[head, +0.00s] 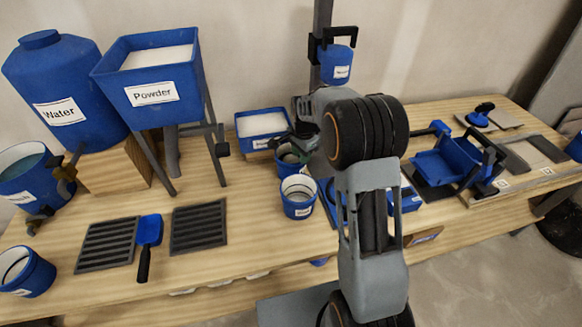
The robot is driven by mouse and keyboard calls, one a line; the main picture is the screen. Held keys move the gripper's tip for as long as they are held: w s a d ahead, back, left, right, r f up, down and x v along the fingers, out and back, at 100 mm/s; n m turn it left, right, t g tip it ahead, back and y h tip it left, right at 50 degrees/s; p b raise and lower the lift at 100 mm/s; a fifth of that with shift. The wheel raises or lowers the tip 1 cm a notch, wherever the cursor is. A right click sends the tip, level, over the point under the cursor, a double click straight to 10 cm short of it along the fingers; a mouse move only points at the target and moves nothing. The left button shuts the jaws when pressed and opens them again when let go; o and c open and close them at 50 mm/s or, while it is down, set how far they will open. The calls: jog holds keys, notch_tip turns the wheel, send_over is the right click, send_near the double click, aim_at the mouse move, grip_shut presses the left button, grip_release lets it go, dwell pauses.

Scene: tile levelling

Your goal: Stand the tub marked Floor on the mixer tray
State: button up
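Several small blue tubs with white labels are in the head view, but their lettering is too small to read, so I cannot tell which is marked Floor. One tub (298,208) stands upright on the bench, left of my arm. Another tub (286,169) stands just behind it, partly hidden, close under my gripper. A third tub (30,281) is at the lower left. My gripper (298,140) is small and partly hidden by my arm; its opening is unclear. A blue flat piece (329,203), possibly the mixer tray, is mostly hidden behind my arm.
A Water tank (52,85) and Powder hopper (160,90) stand at the left. Two dark grates (198,226) flank a blue-headed tool (149,232). A powder bin (262,127) is at the back. A blue device (445,163) stands right. Bare bench lies front left of my arm.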

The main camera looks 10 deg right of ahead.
aim_at(300, 166)
jog(key=shift+w+a+f+b, duration=0.1)
jog(key=shift+f+b, duration=0.15)
jog(key=shift+f, duration=1.2)
jog(key=shift+a+f+b, duration=0.1)
jog(key=shift+f+b, duration=0.15)
jog(key=shift+f, duration=1.15)
grip_shut()
jog(key=shift+r, duration=0.15)
